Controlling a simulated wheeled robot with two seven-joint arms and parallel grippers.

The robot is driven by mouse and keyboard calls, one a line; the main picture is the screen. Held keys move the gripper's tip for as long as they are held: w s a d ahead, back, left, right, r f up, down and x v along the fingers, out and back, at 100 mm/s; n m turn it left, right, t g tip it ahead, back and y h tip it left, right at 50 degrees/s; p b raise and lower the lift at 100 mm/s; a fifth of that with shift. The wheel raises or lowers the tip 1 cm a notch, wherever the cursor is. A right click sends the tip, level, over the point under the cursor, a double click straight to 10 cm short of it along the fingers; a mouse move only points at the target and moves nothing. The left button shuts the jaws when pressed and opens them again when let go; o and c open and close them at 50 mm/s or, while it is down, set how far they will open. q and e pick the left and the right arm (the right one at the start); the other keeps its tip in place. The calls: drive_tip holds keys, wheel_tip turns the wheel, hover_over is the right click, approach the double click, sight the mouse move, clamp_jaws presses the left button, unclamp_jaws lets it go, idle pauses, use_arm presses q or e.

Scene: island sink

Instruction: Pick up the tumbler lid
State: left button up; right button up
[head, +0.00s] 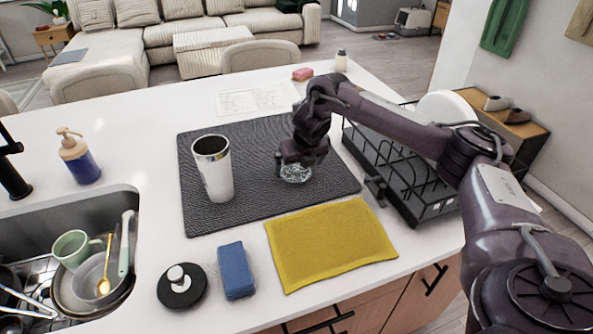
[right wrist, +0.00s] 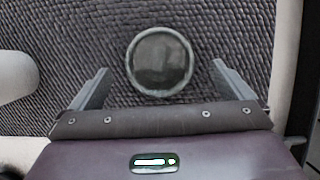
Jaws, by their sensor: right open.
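The tumbler lid (head: 296,173) is a small round clear disc lying on the dark textured mat (head: 222,222). In the right wrist view the lid (right wrist: 160,61) shows as a dark disc with a pale rim. My right gripper (head: 300,160) is over the lid, pointing down. In the right wrist view its two fingers (right wrist: 155,82) are apart, one on each side of the lid and clear of it. The white tumbler (head: 218,178) stands upright and open-topped on the mat, left of the lid. My left gripper is not in view.
A black dish rack (head: 440,208) with a white plate stands right of the mat. A yellow cloth (head: 330,243), a blue sponge (head: 236,271) and a black round stopper (head: 182,287) lie in front. A soap bottle (head: 80,160) and the sink (head: 120,207) with dishes are at left.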

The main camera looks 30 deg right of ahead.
drive_tip(key=x, duration=0.2)
drive_tip(key=shift+w+f, duration=0.2)
drive_tip(key=shift+f, duration=0.05)
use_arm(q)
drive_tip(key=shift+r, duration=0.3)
use_arm(e)
drive_tip(key=shift+r, duration=0.1)
drive_tip(key=shift+s, duration=0.1)
drive_tip(key=shift+c, duration=1.1)
drive_tip(key=c, duration=0.7)
